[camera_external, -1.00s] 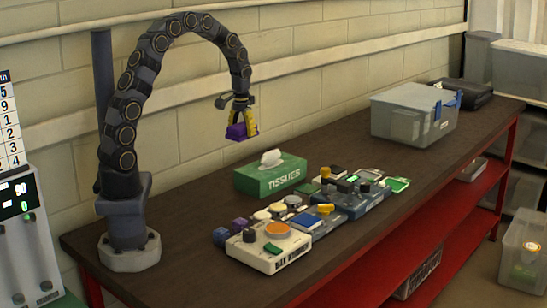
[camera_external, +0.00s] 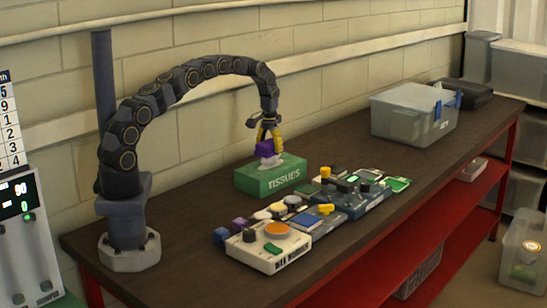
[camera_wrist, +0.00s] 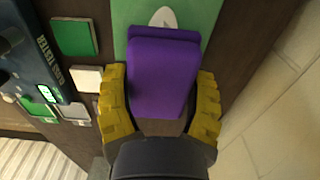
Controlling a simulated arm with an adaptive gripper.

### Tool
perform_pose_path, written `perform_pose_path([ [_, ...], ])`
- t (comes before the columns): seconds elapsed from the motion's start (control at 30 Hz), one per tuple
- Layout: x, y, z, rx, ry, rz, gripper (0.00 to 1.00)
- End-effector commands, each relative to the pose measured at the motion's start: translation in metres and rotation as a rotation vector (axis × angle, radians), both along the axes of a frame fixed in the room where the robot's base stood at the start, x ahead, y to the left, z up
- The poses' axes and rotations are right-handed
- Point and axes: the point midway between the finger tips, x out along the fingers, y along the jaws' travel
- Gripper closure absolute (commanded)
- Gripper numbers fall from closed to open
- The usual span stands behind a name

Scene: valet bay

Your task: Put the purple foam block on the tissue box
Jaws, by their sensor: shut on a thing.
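The purple foam block (camera_external: 265,148) is between the yellow fingers of my gripper (camera_external: 268,138), which is shut on it. The block is at the top of the green tissue box (camera_external: 272,179), by the white tissue; whether it touches the box I cannot tell. In the wrist view the purple block (camera_wrist: 163,75) lies between the yellow fingers of my gripper (camera_wrist: 160,105).
Several boxes with knobs and buttons, including a white one (camera_external: 262,258) and a blue one (camera_external: 350,205), stand right of and in front of the tissue box. A grey lidded bin (camera_external: 405,125) stands farther back. The brick wall (camera_external: 190,140) runs behind the bench.

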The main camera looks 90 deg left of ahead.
Motion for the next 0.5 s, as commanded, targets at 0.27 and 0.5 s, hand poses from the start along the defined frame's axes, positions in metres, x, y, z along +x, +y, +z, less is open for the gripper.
perform_pose_path([
  [0.27, 0.005, 0.006, -0.015, -0.003, 0.001, 0.001, 0.73],
  [0.5, 0.005, 0.005, -0.039, -0.001, -0.001, 0.001, 0.73],
])
